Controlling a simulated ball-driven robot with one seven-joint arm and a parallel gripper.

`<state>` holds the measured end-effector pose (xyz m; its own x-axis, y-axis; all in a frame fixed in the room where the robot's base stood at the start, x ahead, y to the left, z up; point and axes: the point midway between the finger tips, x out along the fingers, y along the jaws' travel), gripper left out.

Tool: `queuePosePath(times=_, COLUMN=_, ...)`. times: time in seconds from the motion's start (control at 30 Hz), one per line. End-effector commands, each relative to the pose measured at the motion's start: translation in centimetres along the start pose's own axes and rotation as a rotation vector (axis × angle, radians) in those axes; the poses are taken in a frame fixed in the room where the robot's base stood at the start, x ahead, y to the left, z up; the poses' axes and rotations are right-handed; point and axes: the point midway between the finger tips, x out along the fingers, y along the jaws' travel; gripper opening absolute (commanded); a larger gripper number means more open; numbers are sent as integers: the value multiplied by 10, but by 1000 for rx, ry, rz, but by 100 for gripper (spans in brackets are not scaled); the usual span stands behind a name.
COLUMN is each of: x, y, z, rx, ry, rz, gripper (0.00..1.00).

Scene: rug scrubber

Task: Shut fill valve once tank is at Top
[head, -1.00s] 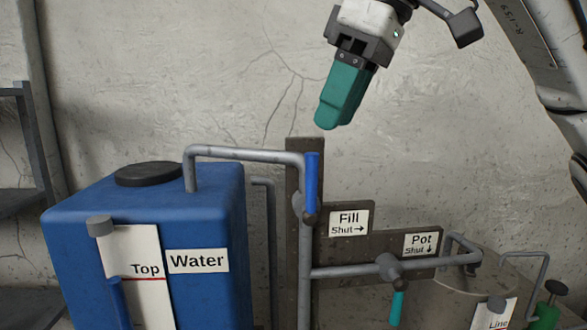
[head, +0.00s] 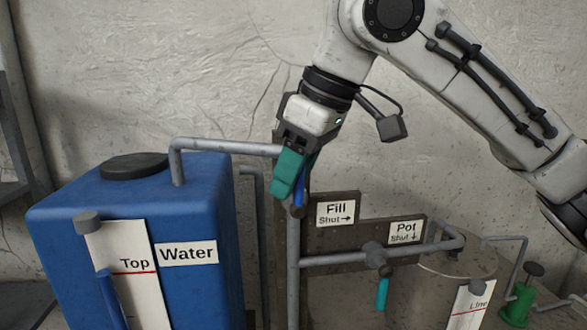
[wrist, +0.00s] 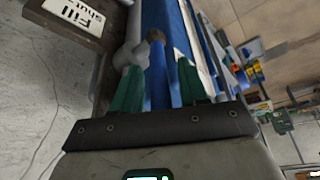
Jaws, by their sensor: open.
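The blue fill valve handle (head: 299,190) stands upright on the grey pipe, partly hidden by my gripper (head: 287,188). The Fill sign (head: 335,213) has its Shut arrow pointing right. In the wrist view the handle (wrist: 158,88) lies between the two teal fingers of my gripper (wrist: 160,82), which are open around it; I cannot tell whether they touch it. The blue water tank (head: 200,290) stands at the left. On its gauge (head: 140,300), the top of the blue column (head: 112,300) is about level with the red Top line.
The teal pot valve handle (head: 382,293) hangs down at the right, under the Pot sign (head: 406,232), whose Shut arrow points down. A pipe (head: 225,147) runs from tank to valve.

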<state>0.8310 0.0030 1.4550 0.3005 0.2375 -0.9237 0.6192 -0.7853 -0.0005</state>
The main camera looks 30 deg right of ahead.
Motion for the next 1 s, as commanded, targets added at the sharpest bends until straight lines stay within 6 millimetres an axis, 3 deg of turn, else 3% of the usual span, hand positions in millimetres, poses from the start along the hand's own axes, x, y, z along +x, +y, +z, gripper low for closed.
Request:
queuePosePath(times=0.17, x=0, y=0, z=0, rx=0, ry=0, rz=0, gripper=41)
queuePosePath(times=0.6, x=0, y=0, z=0, rx=0, ry=0, rz=0, gripper=0)
queuePosePath(times=1.0, x=0, y=0, z=0, rx=0, ry=1, rz=0, gripper=0)
